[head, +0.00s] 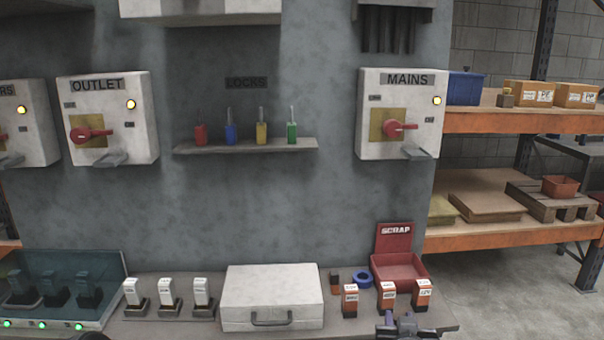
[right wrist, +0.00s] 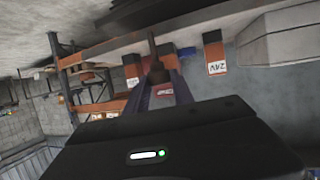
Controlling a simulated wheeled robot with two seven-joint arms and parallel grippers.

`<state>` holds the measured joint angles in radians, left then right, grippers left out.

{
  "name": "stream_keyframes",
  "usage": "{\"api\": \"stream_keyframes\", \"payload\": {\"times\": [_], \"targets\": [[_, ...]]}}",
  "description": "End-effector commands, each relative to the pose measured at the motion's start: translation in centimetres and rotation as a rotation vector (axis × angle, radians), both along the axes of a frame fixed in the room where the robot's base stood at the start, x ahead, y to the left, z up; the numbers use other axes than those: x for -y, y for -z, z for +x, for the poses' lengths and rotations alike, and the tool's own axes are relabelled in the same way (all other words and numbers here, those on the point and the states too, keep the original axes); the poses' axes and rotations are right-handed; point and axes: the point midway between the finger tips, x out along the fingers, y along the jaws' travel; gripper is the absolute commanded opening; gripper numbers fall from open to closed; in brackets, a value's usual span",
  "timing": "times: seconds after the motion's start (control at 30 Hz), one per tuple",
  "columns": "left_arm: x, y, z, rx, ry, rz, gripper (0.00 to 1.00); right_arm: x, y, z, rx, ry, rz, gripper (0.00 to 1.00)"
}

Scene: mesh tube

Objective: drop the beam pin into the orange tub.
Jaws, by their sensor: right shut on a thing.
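My right gripper (head: 405,325) is low at the front edge of the bench, in front of the red scrap bin. In the right wrist view its fingers are shut on a dark, thin piece with a wider block-like part, which I take to be the beam pin (right wrist: 154,52). In the head view the pin is too small to make out. The orange tub (head: 561,187) stands on a wooden pallet on the lower rack shelf at the right, well apart from my gripper. My left gripper does not show clearly.
Orange rack beams (head: 510,236) edge the shelves. The floor before the rack is clear.

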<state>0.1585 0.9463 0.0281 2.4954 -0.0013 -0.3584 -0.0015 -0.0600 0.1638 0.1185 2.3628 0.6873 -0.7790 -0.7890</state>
Motion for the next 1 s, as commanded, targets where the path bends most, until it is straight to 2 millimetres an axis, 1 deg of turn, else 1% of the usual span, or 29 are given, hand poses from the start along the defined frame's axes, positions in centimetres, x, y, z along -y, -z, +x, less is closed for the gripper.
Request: {"api": "stream_keyframes", "payload": {"times": [0.03,0.1,0.2,0.3,0.43,0.77,0.9,1.0], "targets": [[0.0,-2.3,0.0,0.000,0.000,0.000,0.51,0.3,-1.5,-0.2,-0.005,-0.017,-0.001,0.00],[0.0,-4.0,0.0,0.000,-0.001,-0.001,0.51,0.2,-2.3,-0.5,-0.007,-0.051,0.001,0.00],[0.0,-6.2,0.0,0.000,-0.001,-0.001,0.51,0.0,-3.0,-1.1,-0.016,-0.104,0.008,0.00],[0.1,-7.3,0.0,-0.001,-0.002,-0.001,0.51,-0.4,-3.1,-1.6,-0.023,-0.145,0.016,0.00],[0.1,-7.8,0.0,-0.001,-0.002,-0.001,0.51,-0.6,-3.1,-2.0,-0.027,-0.171,0.023,0.00],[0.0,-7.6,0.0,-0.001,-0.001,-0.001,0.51,-0.7,-2.9,-2.1,-0.027,-0.177,0.024,0.00],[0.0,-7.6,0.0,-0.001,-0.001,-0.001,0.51,-0.7,-2.9,-3.5,-0.027,-0.178,0.022,0.00],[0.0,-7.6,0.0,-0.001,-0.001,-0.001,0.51,-0.7,-2.9,-3.5,-0.026,-0.178,0.023,0.00]]}}
